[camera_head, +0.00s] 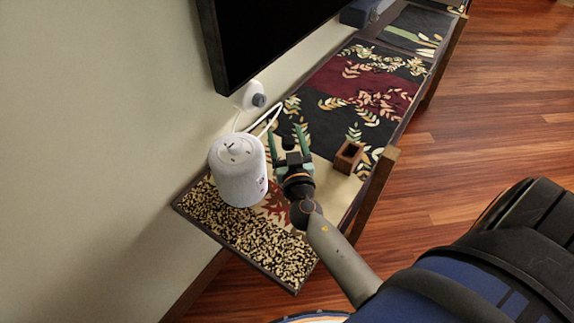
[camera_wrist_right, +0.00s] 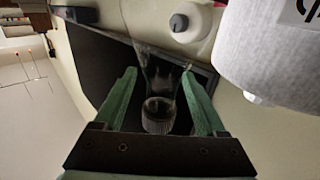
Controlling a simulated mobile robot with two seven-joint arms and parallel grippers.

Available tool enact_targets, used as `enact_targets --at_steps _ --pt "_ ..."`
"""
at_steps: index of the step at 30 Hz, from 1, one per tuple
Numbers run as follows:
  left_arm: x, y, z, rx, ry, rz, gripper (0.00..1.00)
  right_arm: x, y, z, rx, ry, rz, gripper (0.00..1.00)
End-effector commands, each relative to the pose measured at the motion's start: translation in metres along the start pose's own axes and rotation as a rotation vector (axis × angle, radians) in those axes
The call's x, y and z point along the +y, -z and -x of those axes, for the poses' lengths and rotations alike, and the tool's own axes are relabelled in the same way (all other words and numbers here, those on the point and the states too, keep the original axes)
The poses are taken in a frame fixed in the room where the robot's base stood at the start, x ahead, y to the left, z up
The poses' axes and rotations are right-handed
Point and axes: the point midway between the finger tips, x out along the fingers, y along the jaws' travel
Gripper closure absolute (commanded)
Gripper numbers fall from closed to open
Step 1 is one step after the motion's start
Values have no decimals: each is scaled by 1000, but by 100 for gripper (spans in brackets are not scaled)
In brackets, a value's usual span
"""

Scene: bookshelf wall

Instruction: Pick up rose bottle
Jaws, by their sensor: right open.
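A clear glass bottle (camera_wrist_right: 160,80) with a ridged round end shows in the right wrist view, between the two green fingers; I take it for the rose bottle. My right gripper (camera_wrist_right: 160,85) is open around it, with a gap visible on both sides. In the head view my right gripper (camera_head: 287,135) is over the patterned shelf, beside a large white cylinder. The bottle is not clearly visible in the head view. My left gripper is out of view.
The white cylinder (camera_head: 238,172) stands close left of my right gripper. A white camera-like device (camera_head: 249,96) with a cable is behind. A small brown open box (camera_head: 347,157) stands to the right on the shelf (camera_head: 335,118). A black screen (camera_head: 270,35) hangs above.

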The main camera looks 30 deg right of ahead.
Motion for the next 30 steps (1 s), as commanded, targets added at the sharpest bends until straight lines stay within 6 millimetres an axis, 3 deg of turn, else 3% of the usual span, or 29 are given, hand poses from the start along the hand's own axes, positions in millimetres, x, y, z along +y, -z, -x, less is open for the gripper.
enact_targets --at_steps 5,24,30 --pt "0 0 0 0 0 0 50 0 0 0 0 0 0 27" --pt "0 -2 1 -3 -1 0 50 0 0 0 1 0 1 98" --pt "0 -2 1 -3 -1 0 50 0 0 0 1 0 1 100"
